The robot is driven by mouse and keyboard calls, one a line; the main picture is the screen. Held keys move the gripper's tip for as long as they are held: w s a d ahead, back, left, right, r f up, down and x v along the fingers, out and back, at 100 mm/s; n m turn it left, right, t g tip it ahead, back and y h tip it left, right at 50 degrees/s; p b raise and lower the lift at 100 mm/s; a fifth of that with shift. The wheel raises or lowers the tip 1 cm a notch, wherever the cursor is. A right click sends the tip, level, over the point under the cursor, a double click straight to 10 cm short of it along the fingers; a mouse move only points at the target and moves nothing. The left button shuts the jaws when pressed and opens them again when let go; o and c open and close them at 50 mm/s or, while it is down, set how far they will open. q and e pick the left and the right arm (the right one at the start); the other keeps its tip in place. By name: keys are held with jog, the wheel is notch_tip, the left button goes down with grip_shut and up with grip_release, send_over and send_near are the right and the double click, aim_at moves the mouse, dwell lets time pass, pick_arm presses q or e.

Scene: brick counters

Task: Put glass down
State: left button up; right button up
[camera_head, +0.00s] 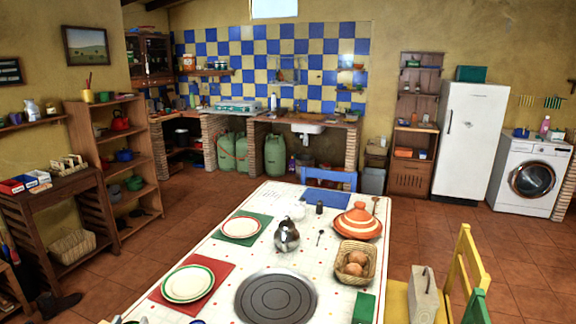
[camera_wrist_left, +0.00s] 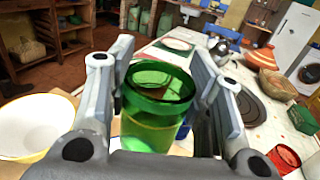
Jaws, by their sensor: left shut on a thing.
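A green see-through glass (camera_wrist_left: 155,130) stands between the two grey fingers of my left gripper (camera_wrist_left: 160,50) in the left wrist view. The fingers are shut on its sides, and its open rim faces up. Whether its base touches anything is hidden. The white table (camera_head: 222,260) is in the head view, and its top shows beyond the glass in the wrist view. Only small tips at the bottom left edge of the head view may be my left gripper. My right gripper is not in view.
A white bowl (camera_wrist_left: 35,125) is left of the glass; a red cup (camera_wrist_left: 285,158) is at the lower right. The table holds plates (camera_head: 188,284), a round dark tray (camera_head: 275,296), a kettle (camera_head: 287,236), a tagine (camera_head: 356,222) and a bread basket (camera_head: 343,274). Bare patches lie between them.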

pick_arm(q)
jog(key=w+a+r+m+h, duration=0.1)
jog(key=w+a+r+h, duration=0.1)
jog(key=a+r, duration=1.1)
jog(key=s+d+f+m+g+h, duration=0.1)
jog(key=s+d+f+m+h, duration=0.2)
jog(key=d, duration=0.6)
jog(key=s+d+f+m+g+h, duration=0.1)
jog(key=s+d+f+h, duration=0.2)
jog(key=s+d+f, duration=0.4)
jog(key=s+d+m+g+h, duration=0.2)
jog(key=s+d+m+h, duration=0.15)
jog(key=s+d, duration=1.15)
jog(key=w+r+n+t+y, duration=0.1)
jog(key=n+y, duration=0.1)
jog(key=y, duration=0.1)
jog(key=w+n+t+y, duration=0.1)
jog(key=n+y, duration=0.2)
jog(key=y, duration=0.1)
jog(key=w+r+n+t+y+b, duration=0.1)
jog(key=w+n+t+y, duration=0.1)
jog(key=n+y, duration=0.1)
jog(key=shift+w+a+r+y, duration=0.1)
jog(key=shift+a+r+y, duration=0.3)
jog(key=shift+y, duration=0.15)
